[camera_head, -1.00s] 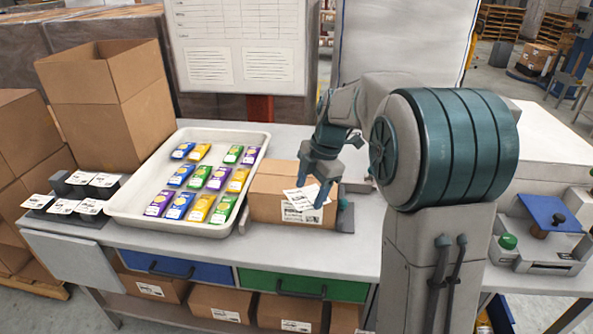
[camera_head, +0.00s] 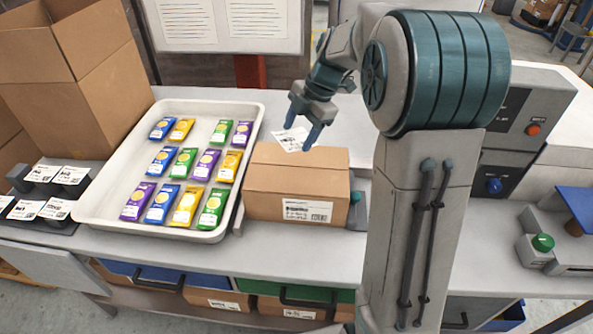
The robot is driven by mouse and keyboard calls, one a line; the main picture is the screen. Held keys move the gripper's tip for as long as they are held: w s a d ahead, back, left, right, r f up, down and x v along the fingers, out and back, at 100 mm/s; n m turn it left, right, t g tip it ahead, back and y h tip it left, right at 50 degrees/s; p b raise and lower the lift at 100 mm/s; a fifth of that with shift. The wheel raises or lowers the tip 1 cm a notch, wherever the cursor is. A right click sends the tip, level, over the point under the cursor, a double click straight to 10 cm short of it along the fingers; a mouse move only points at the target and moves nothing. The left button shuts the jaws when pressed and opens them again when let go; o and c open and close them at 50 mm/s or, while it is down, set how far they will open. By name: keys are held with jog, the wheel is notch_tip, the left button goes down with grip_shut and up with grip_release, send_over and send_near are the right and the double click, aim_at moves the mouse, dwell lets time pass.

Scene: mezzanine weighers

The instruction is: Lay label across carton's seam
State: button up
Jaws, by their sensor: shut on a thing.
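The closed brown carton (camera_head: 290,186) stands on the bench right of the tray, with a printed white label on its front face. My gripper (camera_head: 302,138) is above the carton's far edge, fingers pointing down. It is shut on a loose white label (camera_head: 290,138) with dark print, which hangs tilted at the fingers. The held label appears above the carton's back edge, apart from its top. The carton's top is bare. The seam is too faint to make out clearly.
A white tray (camera_head: 87,205) with rows of coloured packets stands left of the carton. Further left are dark holders (camera_head: 58,222) with white labels and a tall open box (camera_head: 95,90). A grey machine with buttons (camera_head: 520,125) stands right. Bare bench shows in front.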

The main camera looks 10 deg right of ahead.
notch_tip(320, 180, down, 8)
jog(key=b, duration=0.4)
jog(key=shift+f+b, duration=0.75)
jog(key=shift+b, duration=0.4)
jog(key=shift+r, duration=0.1)
jog(key=o, duration=0.8)
jog(key=shift+w+a+r+p, duration=0.25)
jog(key=shift+a+r, duration=0.2)
jog(key=shift+a, duration=0.8)
jog(key=shift+w+a+r+p, duration=0.1)
jog(key=shift+w+a+r, duration=0.3)
jog(key=shift+a, duration=0.85)
jog(key=shift+w+a+r+p, duration=0.15)
jog(key=shift+a+r, duration=0.4)
jog(key=shift+a, duration=0.7)
